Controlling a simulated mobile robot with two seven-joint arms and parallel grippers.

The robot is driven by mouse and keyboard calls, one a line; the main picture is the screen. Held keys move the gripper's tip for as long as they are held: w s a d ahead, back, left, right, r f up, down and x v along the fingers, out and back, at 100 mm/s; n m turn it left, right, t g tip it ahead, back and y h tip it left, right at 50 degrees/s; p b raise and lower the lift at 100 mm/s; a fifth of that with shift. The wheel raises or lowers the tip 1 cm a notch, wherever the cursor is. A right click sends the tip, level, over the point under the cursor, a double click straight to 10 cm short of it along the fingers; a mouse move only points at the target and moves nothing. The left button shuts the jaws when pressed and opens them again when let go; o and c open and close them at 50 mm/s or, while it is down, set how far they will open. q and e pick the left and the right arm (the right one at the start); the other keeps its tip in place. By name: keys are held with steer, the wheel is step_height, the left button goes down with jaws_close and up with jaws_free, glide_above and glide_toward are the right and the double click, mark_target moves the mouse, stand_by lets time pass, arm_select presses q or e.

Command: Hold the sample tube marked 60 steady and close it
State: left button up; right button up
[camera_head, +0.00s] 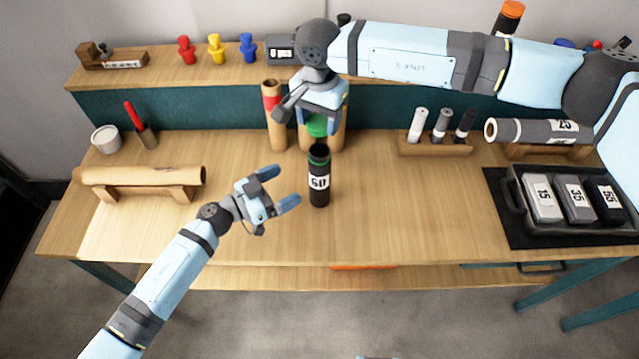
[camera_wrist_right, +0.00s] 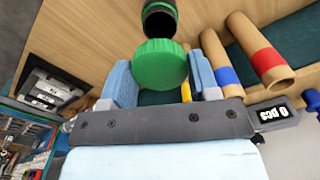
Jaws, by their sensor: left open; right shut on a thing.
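The sample tube marked 60 (camera_head: 319,180) is dark with a white label and a green band near its open top. It stands upright on the table. My right gripper (camera_head: 320,118) is shut on a green cap (camera_head: 317,126) and holds it above and slightly behind the tube. In the right wrist view the cap (camera_wrist_right: 160,64) sits between the fingers, and the tube's dark open mouth (camera_wrist_right: 159,20) shows just beyond it, apart from it. My left gripper (camera_head: 283,188) is open and empty, to the left of the tube, with its fingers pointing toward it.
Cardboard rolls (camera_head: 274,118) stand behind the tube. A rack with small tubes (camera_head: 436,146) and a tray of marked blocks (camera_head: 512,190) are on the right. A roll on a stand (camera_head: 140,178), a cup (camera_head: 106,138) and a red-handled tool (camera_head: 138,120) are on the left. The table front is clear.

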arm_select(q)
steer(key=x, duration=1)
steer(key=shift+w+d, duration=0.15)
steer(key=c, duration=1.4)
arm_select(e)
glide_above(320, 146)
steer(key=s, duration=0.2)
steer(key=shift+s+f, duration=0.1)
steer(key=shift+f, duration=2.45)
steer(key=shift+f, duration=0.85)
steer(key=shift+f, duration=0.55)
